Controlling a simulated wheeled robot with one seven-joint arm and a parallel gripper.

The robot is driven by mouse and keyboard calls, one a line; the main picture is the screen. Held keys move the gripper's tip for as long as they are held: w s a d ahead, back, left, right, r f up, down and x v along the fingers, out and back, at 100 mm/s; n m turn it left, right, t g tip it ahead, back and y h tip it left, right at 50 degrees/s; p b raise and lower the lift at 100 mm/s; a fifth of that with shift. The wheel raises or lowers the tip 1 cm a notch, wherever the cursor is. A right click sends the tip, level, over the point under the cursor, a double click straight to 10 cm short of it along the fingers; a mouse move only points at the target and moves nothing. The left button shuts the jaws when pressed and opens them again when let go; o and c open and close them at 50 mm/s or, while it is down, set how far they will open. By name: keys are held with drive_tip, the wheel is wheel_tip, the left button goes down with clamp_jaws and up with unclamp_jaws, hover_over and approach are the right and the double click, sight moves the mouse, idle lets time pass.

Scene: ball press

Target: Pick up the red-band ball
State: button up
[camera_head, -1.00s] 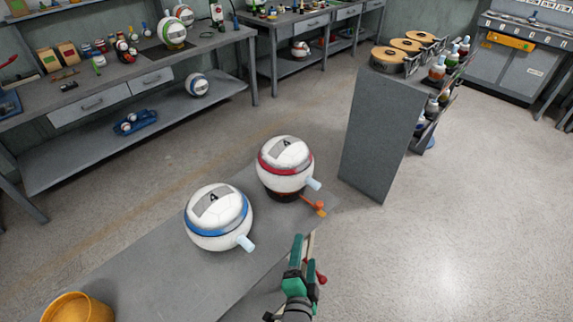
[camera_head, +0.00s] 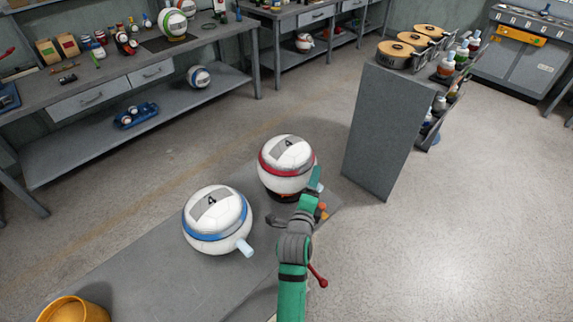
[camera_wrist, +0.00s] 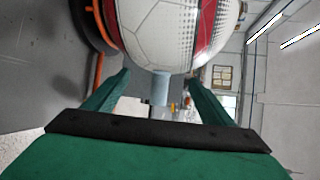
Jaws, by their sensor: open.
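The red-band ball (camera_head: 287,165), white with a red stripe and a grey patch marked 4, sits on a dark base at the far end of the grey bench (camera_head: 150,270). A pale stub sticks out of its lower right side. In the wrist view the ball (camera_wrist: 170,30) fills the top, with its pale stub (camera_wrist: 160,88) pointing between my fingers. My gripper (camera_wrist: 160,84) is open and empty, with a green finger on either side of the stub. In the head view my green arm partly covers the stub and base.
A blue-band ball (camera_head: 218,219) with its own stub sits on the bench to the left. An orange container (camera_head: 75,309) stands at the bench's near left. A grey cabinet (camera_head: 385,130) rises behind to the right. The floor on the right is clear.

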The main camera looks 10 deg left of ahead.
drive_tip(key=x, duration=0.5)
drive_tip(key=shift+w+d, duration=0.2)
drive_tip(key=shift+a, duration=0.15)
drive_tip(key=c, duration=0.8)
clamp_jaws()
